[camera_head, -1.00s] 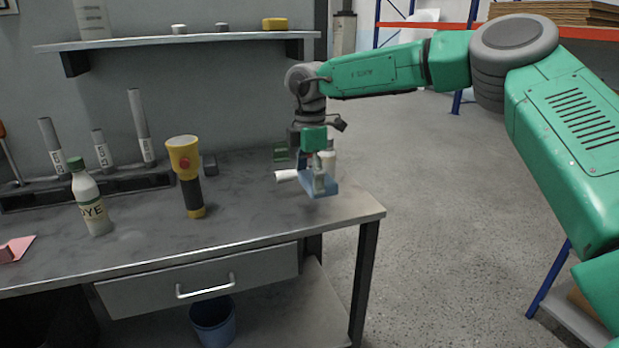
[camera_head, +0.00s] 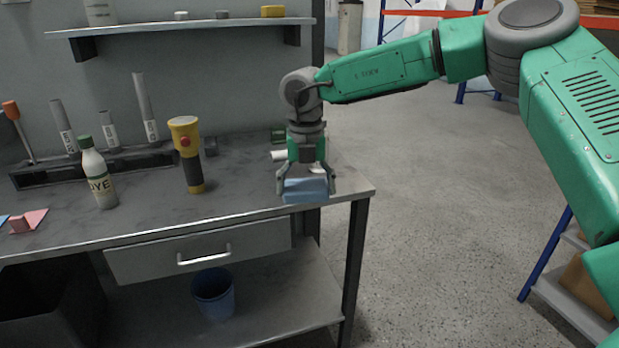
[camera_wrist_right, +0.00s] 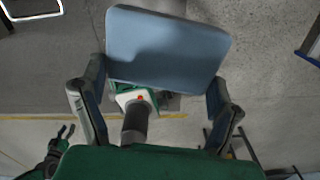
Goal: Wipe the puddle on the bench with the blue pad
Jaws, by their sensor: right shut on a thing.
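My right gripper (camera_head: 306,184) is shut on the blue pad (camera_head: 306,193), with one finger at each side of it. The pad is over the front right end of the grey bench (camera_head: 240,190); I cannot tell whether it touches the top. In the right wrist view the pad (camera_wrist_right: 165,45) lies beyond the fingers of my right gripper (camera_wrist_right: 158,92), its broad face visible. What seems to be my left gripper (camera_wrist_right: 66,130) shows small and dark there, fingers apart. I cannot make out the puddle clearly in either view.
A white bottle with a green cap (camera_head: 98,175) and a yellow-black flashlight (camera_head: 187,155) stand left of the pad. A dark rack (camera_head: 95,165) with grey tubes is behind them. A white cylinder (camera_head: 278,155) is close behind my gripper. A shelf (camera_head: 180,27) hangs above.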

